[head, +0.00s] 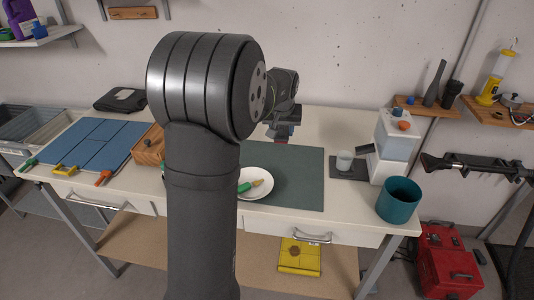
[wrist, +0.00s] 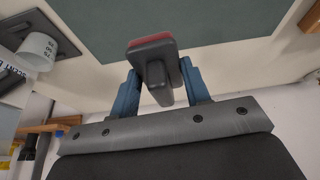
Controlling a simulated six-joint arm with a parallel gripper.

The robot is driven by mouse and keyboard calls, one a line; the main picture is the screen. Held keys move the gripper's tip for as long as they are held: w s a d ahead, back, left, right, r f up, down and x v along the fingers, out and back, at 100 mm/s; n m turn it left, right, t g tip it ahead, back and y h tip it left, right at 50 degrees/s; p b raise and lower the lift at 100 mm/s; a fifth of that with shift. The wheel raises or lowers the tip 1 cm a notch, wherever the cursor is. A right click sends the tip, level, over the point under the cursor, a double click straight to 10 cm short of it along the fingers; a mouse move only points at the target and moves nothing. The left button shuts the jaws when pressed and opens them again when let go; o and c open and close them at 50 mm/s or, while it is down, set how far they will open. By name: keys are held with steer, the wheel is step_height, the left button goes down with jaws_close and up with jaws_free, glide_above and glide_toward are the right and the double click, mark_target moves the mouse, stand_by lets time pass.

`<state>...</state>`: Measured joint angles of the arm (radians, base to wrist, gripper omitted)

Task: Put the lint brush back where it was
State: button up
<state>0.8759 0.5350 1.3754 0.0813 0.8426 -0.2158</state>
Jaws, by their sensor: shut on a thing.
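The lint brush (wrist: 153,48) is dark grey with a red pad along one edge. In the wrist view my gripper (wrist: 161,82) is shut on it, with one blue finger on each side of its handle. In the head view my gripper (head: 281,130) is over the back part of the dark green mat (head: 300,180). A little of the brush's red shows below the fingers (head: 281,142). The brush appears held above the mat; the exact height cannot be told. My arm hides part of the table.
A white plate (head: 262,193) with a green-handled item sits at the mat's left front. A wooden box (head: 149,146) and blue board (head: 85,145) lie left. The mat's right half is clear.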

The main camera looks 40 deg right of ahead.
steer(key=s+d+m, duration=0.1)
steer(key=s+d, duration=0.1)
steer(key=s, duration=0.2)
glide_above(267, 152)
steer(key=s, duration=0.1)
steer(key=f, duration=0.4)
steer(key=a+f, duration=0.1)
steer(key=f, duration=0.1)
steer(key=shift+f, duration=2.3)
steer(key=shift+f, duration=0.2)
steer(key=o, duration=1)
steer(key=shift+c, duration=0.2)
steer(key=shift+r, duration=0.1)
